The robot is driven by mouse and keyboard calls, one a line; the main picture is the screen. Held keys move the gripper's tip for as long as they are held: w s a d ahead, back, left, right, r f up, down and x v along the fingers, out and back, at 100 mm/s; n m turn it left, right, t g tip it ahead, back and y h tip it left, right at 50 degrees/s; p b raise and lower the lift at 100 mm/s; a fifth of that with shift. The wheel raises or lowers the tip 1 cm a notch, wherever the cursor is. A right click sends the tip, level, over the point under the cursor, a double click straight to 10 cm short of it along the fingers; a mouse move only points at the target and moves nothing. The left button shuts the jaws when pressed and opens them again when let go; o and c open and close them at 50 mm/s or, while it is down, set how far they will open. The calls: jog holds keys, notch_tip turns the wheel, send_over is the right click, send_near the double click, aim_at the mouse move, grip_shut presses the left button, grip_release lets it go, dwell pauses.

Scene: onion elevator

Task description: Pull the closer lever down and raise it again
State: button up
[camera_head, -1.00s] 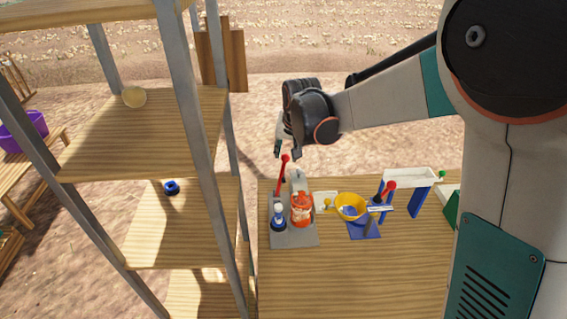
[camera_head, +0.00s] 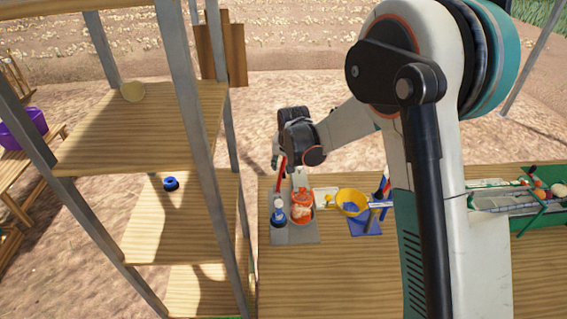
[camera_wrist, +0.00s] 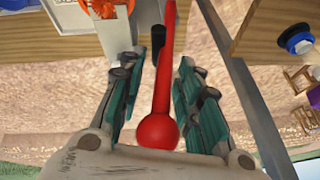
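The closer lever, a red rod with a ball end (camera_wrist: 158,131), stands on a grey base plate (camera_head: 290,238) at the table's left end. It points up, and part of it shows in the head view (camera_head: 279,181). My gripper (camera_wrist: 159,66) has its two teal-padded fingers on either side of the rod, with gaps on both sides. The ball lies between the fingers near the palm. In the head view my gripper (camera_head: 279,158) is at the lever's upper part, and its fingers are partly hidden.
An orange part (camera_head: 301,205) and a blue-and-white part (camera_head: 278,214) stand beside the lever. A yellow bowl (camera_head: 353,197) is to their right. A wooden shelf with metal posts (camera_head: 190,120) rises at left. The table front (camera_head: 330,285) is bare.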

grip_shut()
jog(key=shift+d+y+b, duration=0.3)
jog(key=d+f+m+y+b, duration=0.1)
jog(key=d+f+y+b, duration=0.1)
jog(key=y+b, duration=0.1)
jog(key=d+f+y+b, duration=0.2)
jog(key=d+y+b, duration=0.1)
jog(key=b, duration=0.2)
jog(key=d+f+m+t+y+b, duration=0.1)
jog(key=d+f+y+b, duration=0.2)
jog(key=b, duration=0.2)
jog(key=shift+d+f+m+y, duration=0.1)
jog(key=shift+d+m+y, duration=0.05)
jog(key=shift+m+y, duration=0.15)
dwell(0.5)
